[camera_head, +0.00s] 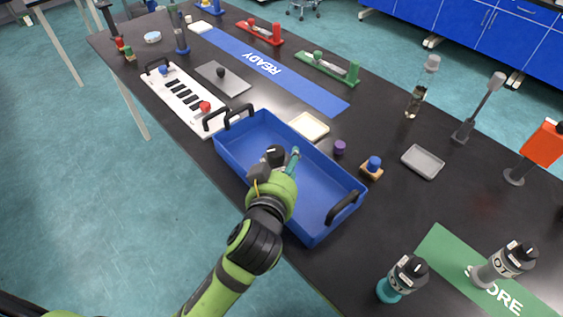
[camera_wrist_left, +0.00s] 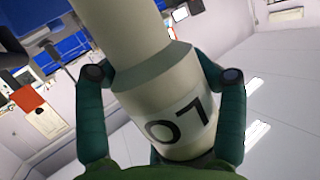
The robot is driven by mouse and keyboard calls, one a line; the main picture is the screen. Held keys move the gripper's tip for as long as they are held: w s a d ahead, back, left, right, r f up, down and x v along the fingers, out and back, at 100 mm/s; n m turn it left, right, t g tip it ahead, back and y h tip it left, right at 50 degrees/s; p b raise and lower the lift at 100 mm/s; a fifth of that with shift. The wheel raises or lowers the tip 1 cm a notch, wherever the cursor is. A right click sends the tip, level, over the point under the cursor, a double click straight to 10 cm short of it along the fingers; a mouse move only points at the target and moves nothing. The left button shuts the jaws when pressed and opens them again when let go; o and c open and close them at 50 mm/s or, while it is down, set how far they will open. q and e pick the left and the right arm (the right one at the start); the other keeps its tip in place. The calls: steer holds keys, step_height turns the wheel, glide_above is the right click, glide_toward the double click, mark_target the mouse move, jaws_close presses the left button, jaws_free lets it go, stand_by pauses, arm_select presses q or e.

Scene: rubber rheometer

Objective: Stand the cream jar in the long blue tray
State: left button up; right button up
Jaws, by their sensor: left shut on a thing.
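My left gripper (camera_head: 287,161) is over the long blue tray (camera_head: 331,160) in the head view, above its middle. In the left wrist view its two teal fingers (camera_wrist_left: 163,76) are shut on the cream jar (camera_wrist_left: 165,100), one on each side. The jar has a dark number on its wide part and a narrower cream part running up out of the frame. In the head view my gripper mostly hides the jar, so I cannot tell whether it touches the tray floor. The visible tray floor is bare. My right gripper is not in view.
The tray has dark handles (camera_head: 344,207) at its ends. A cream dish (camera_head: 309,126), a purple piece (camera_head: 339,147) and a blue-knobbed block (camera_head: 373,166) stand just beyond it. A teal jar (camera_head: 392,289) stands to the right, near the green mat (camera_head: 450,255).

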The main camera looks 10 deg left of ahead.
arm_select(q)
steer(key=w+d+r+m+g+h+p, duration=0.1)
steer(key=w+d+m+h+p, duration=0.2)
steer(key=w+d+m+h, duration=0.1)
steer(key=shift+w+d+r+h, duration=0.25)
steer(key=shift+d+h, duration=0.45)
steer(key=shift+d, duration=0.5)
steer(key=shift+m, duration=0.4)
step_height(320, 180, down, 5)
steer(key=shift+d+f, duration=0.1)
steer(key=shift+d, duration=0.05)
step_height(320, 180, down, 5)
steer(key=shift+r, duration=0.1)
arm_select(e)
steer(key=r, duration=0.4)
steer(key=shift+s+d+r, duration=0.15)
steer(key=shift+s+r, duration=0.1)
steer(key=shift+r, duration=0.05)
